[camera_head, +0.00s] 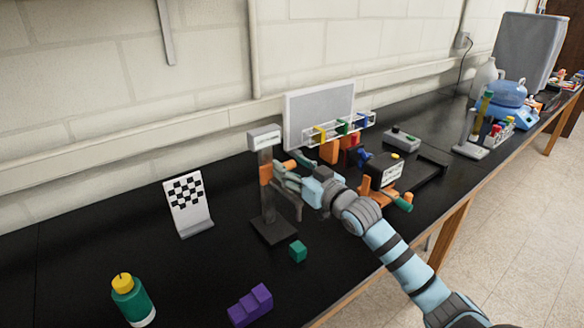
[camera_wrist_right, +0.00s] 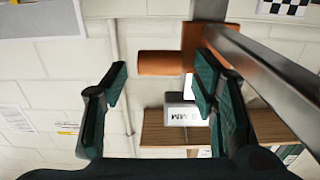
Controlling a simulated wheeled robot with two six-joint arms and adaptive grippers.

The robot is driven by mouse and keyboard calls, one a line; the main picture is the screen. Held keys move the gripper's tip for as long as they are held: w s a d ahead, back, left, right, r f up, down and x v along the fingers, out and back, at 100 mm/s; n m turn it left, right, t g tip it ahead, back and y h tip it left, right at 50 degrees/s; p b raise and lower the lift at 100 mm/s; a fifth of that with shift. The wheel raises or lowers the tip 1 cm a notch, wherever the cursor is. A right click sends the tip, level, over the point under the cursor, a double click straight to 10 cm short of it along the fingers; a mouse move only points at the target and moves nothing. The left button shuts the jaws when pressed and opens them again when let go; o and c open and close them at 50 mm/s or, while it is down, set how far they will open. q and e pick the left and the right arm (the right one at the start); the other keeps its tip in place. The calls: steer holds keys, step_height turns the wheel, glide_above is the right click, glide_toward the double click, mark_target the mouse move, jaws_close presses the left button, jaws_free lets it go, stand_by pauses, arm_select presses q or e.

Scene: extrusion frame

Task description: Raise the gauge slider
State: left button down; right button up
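The gauge (camera_head: 265,140) stands upright on the black bench, with a pale head, a dark post and a flat dark base. Its orange slider (camera_head: 265,174) sits partway up the post, with an orange handle (camera_head: 289,165) sticking out to the right. In the right wrist view the handle (camera_wrist_right: 160,62) lies just beyond and between the two fingertips of my right gripper (camera_wrist_right: 160,82). The fingers are apart, with a clear gap. In the head view my right gripper (camera_head: 289,181) is beside the post at slider height. My left gripper is not in view.
A green cube (camera_head: 298,251), a purple stepped block (camera_head: 250,305) and a green bottle (camera_head: 133,300) stand in front. A checkered board (camera_head: 188,204) is left of the gauge. A clear rack (camera_head: 340,127) and a dark labelled fixture (camera_head: 388,172) are to the right.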

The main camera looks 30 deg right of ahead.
steer(key=s, duration=0.7)
steer(key=shift+s+d, duration=0.2)
steer(key=shift+s, duration=0.05)
stand_by(0.4)
